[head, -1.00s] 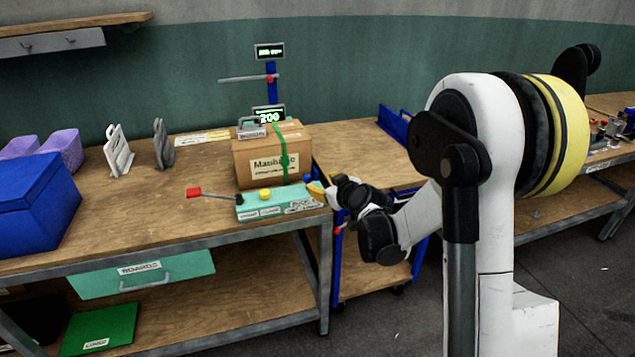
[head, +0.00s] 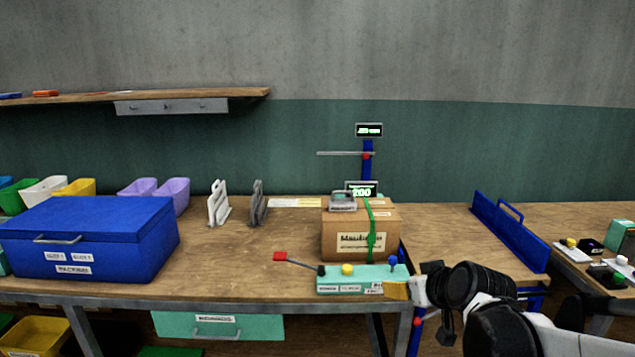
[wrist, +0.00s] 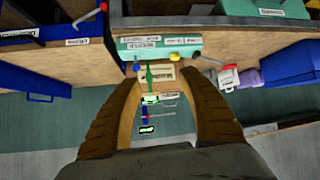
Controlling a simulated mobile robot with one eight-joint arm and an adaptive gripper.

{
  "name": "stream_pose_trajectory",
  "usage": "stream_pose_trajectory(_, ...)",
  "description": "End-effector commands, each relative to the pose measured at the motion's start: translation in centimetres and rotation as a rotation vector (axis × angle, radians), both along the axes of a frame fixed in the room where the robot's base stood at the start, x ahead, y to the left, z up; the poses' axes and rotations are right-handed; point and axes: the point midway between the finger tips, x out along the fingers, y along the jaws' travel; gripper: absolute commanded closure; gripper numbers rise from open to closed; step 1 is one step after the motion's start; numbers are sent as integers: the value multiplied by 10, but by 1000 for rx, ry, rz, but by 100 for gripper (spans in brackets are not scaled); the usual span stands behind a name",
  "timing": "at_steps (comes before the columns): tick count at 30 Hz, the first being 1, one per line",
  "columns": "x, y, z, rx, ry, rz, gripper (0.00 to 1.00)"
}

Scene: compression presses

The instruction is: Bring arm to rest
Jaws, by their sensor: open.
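My gripper (head: 398,290) is at the lower right in the head view, at the right end of the teal control panel (head: 345,288). In the wrist view my gripper (wrist: 160,100) has its two tan fingers spread wide with nothing between them but the scene beyond. My black and white arm runs off to the lower right in the head view. The picture does not show clearly whether the fingertips touch the panel.
A cardboard box (head: 342,243) with a green strap stands behind the panel. A red-tipped lever (head: 280,257) sticks out left. A blue case (head: 90,240) is at the left. A blue-railed cart (head: 510,230) stands right. Bare bench (head: 230,265) lies between case and panel.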

Motion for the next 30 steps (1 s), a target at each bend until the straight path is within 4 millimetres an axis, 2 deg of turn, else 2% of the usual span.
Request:
stream_pose_trajectory(1, -27, 6, 4, 5, 36, -8, 51)
stream_pose_trajectory(6, -113, 14, 4, 18, 162, -72, 51)
stream_pose_trajectory(9, -158, 13, -4, 17, 224, -120, 51)
stream_pose_trajectory(13, -201, 9, -15, 14, 279, -173, 51)
stream_pose_trajectory(18, -225, 5, -22, 10, 310, -211, 51)
stream_pose_trajectory(30, -227, 4, -23, 11, 312, -216, 51)
